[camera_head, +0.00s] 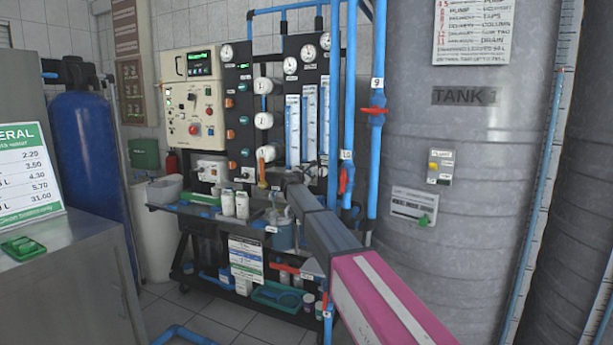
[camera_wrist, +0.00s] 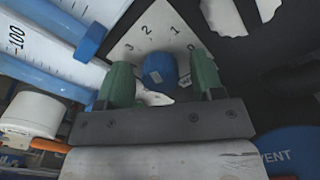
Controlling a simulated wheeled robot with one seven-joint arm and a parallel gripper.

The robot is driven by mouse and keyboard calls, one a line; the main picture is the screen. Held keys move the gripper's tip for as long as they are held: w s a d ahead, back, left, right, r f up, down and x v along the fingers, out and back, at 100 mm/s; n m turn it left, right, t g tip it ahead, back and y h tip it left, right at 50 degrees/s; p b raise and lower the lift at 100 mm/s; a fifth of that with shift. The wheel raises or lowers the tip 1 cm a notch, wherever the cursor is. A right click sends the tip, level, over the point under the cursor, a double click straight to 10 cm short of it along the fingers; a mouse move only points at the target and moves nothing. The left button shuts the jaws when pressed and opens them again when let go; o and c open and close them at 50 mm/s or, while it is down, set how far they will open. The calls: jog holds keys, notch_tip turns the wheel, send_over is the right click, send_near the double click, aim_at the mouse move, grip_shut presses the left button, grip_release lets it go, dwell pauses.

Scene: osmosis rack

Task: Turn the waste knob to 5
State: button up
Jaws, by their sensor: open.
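In the wrist view a round blue knob (camera_wrist: 159,67) sits on a pale dial plate (camera_wrist: 150,30) marked 3, 2, 1 and 0. The number 5 does not show there. Part of a label by the knob is hidden, so I cannot read its name. My gripper (camera_wrist: 161,78) is open, with one green finger on each side of the knob. I cannot tell whether the fingers touch it. In the head view my arm reaches the rack's panel (camera_head: 243,110), and its end hides the knob.
Blue flow tubes (camera_head: 292,130) stand beside the dial area. White bottles (camera_head: 242,204) stand on the rack's shelf below. Blue vertical pipes (camera_head: 374,150) with red valves run right of the arm, before the large grey tank (camera_head: 460,130). A steel counter (camera_head: 75,270) is at left.

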jog(key=c, duration=0.9)
jog(key=shift+n, duration=0.5)
jog(key=n, duration=0.4)
jog(key=shift+n, duration=0.4)
jog(key=n, duration=1.3)
jog(key=shift+a+n, duration=0.1)
jog(key=shift+n, duration=0.2)
jog(key=n, duration=0.3)
jog(key=shift+n, duration=0.3)
jog(key=shift+f+n, duration=0.1)
jog(key=shift+n, duration=1.8)
